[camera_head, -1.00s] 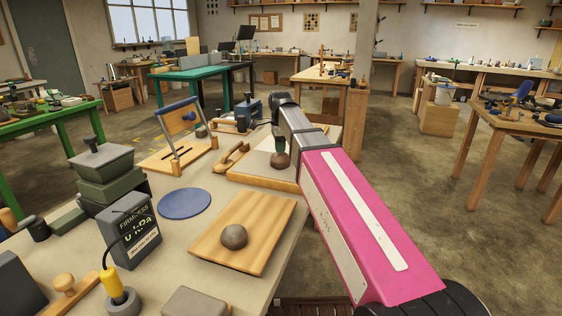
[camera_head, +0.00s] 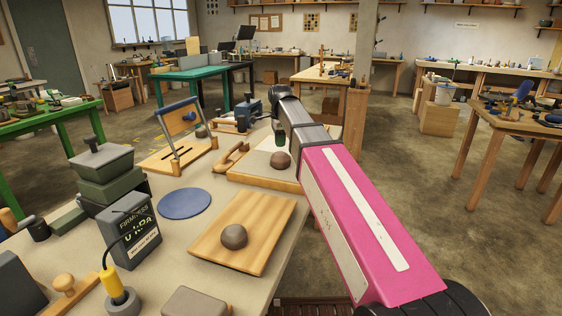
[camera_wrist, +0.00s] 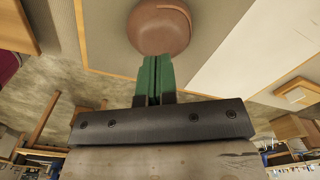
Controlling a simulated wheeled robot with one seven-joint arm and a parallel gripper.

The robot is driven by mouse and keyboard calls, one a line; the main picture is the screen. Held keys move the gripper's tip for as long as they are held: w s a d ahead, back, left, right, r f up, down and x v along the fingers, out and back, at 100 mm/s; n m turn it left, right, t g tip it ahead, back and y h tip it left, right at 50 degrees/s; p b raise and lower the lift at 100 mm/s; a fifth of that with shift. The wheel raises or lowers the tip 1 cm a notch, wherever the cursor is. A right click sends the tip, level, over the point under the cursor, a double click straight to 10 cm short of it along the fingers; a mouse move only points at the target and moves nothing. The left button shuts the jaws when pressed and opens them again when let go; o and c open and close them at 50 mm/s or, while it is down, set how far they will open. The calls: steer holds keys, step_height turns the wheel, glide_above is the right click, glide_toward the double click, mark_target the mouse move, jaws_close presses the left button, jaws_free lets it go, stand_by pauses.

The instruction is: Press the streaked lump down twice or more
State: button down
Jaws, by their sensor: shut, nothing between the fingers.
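A reddish-brown rounded lump (camera_head: 280,160) sits on a pale board with a wooden edge at the back right of the bench. In the head view a small gap shows between fingertips and lump. A second, grey-brown lump (camera_head: 234,236) rests on a wooden board (camera_head: 262,222) nearer the front; streaks on it cannot be made out.
A grey firmness meter (camera_head: 130,232) with a yellow probe (camera_head: 110,283) stands at left. A blue disc (camera_head: 184,203) lies beside the front board.

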mark_target(280, 153)
steer(key=shift+f, duration=1.55)
stand_by(0.4)
steer(key=shift+r, duration=0.15)
steer(key=shift+r, duration=1.7)
